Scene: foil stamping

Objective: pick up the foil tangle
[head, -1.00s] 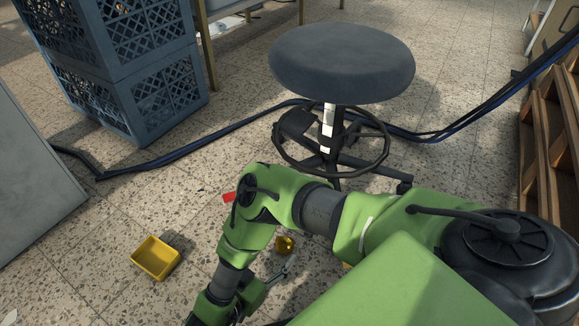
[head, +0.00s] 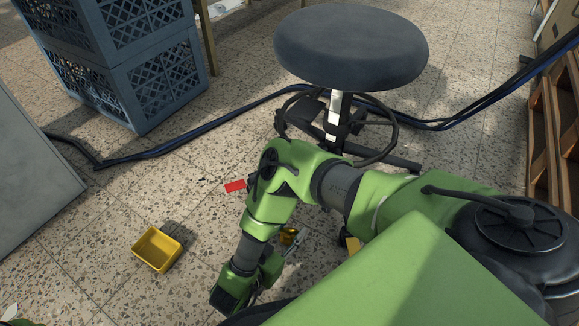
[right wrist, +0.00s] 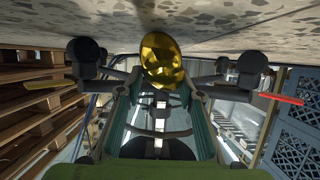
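A yellow bin (head: 157,249) stands on the floor at left. Cables (head: 190,150), a round stool (head: 350,48) and blue crates (head: 125,65) stand farther back.

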